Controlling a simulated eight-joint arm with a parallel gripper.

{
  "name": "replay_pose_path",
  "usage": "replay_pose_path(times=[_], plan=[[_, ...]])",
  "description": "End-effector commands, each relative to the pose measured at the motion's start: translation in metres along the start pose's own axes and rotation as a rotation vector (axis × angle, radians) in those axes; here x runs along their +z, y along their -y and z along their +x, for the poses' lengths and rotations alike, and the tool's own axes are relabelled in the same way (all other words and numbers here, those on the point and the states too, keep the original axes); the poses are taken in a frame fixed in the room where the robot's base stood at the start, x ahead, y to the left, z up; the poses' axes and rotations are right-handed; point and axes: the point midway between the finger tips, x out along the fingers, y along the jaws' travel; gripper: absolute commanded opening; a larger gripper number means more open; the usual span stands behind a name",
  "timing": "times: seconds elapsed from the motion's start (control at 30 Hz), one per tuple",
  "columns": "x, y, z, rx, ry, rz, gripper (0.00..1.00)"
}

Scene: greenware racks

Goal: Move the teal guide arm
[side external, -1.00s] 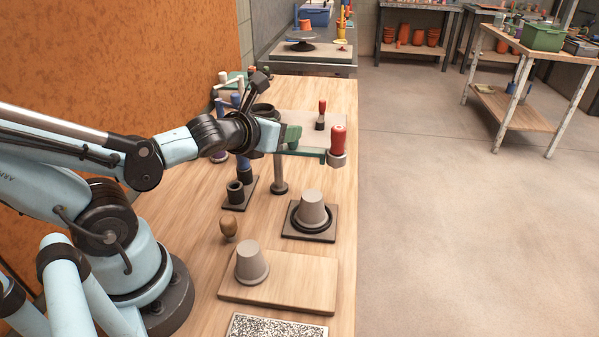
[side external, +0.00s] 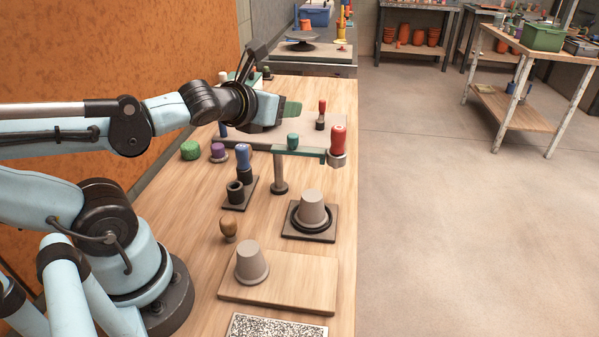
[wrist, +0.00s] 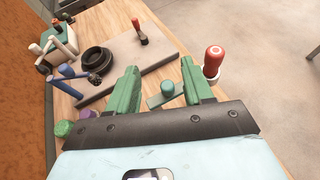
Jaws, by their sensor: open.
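The teal guide arm (side external: 309,152) is a flat bar on a grey post (side external: 279,178). A teal knob (side external: 292,141) stands on the bar; in the wrist view this knob (wrist: 167,88) shows between and beyond my fingers. A red-handled tool (side external: 338,141) sits at the bar's right end, and it also shows in the wrist view (wrist: 213,60). My gripper (side external: 293,108) is open, with green fingers, above the knob and apart from it. Nothing is between its fingertips (wrist: 160,72).
A grey pot (side external: 312,207) stands on a black ring and square base; another pot (side external: 251,261) is on a wooden board (side external: 297,280).

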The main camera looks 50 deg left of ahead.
Motion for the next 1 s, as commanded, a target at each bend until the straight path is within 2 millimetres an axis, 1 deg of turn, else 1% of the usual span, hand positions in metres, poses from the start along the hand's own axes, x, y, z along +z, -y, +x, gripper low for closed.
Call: replay_pose_path(times=[0.03,0.17,0.2,0.27,0.3,0.37,0.5,0.67,0.8,1.0], plan=[[0.0,0.0,0.0,0.0,0.0,0.0,0.51],[0.002,-0.002,0.002,0.01,-0.013,-0.025,0.31],[0.004,-0.003,0.004,0.019,-0.027,-0.051,0.25],[0.008,-0.007,0.008,0.041,-0.06,-0.114,0.16],[0.011,-0.009,0.012,0.061,-0.09,-0.172,0.1],[0.017,-0.014,0.019,0.097,-0.143,-0.277,0.01],[0.025,-0.023,0.038,0.201,-0.288,-0.56,0.0],[0.031,-0.027,0.06,0.325,-0.449,-0.872,0.0],[0.033,-0.027,0.08,0.438,-0.591,-1.131,0.0],[0.035,-0.023,0.107,0.608,-0.802,-1.471,0.0]])
